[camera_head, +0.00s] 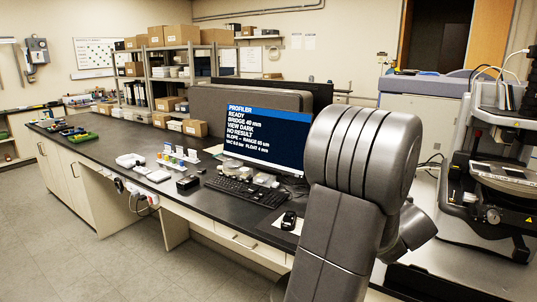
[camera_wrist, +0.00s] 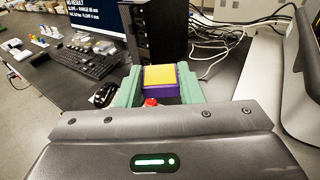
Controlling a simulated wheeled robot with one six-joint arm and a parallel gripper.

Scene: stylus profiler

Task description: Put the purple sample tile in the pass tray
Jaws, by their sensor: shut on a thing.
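In the wrist view, my gripper (camera_wrist: 160,84) has its two green fingers shut on the purple sample tile (camera_wrist: 164,87). The tile has a yellow upper face and a purple side. A small red thing (camera_wrist: 150,102) shows just below it, between the fingers. In the head view my own arm hides the gripper and the tile. Small coloured trays lie at the far left end of the bench, among them a green one (camera_head: 83,137). I cannot tell for sure which is the pass tray.
The long black bench (camera_head: 110,143) runs to the far left. It holds a monitor (camera_head: 265,133), a keyboard (camera_head: 247,190), a mouse (camera_head: 289,220), small bottles and boxes. A black computer tower (camera_wrist: 157,35) and cables stand behind the tile. A profiler machine (camera_head: 500,180) is at right. Floor at left is clear.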

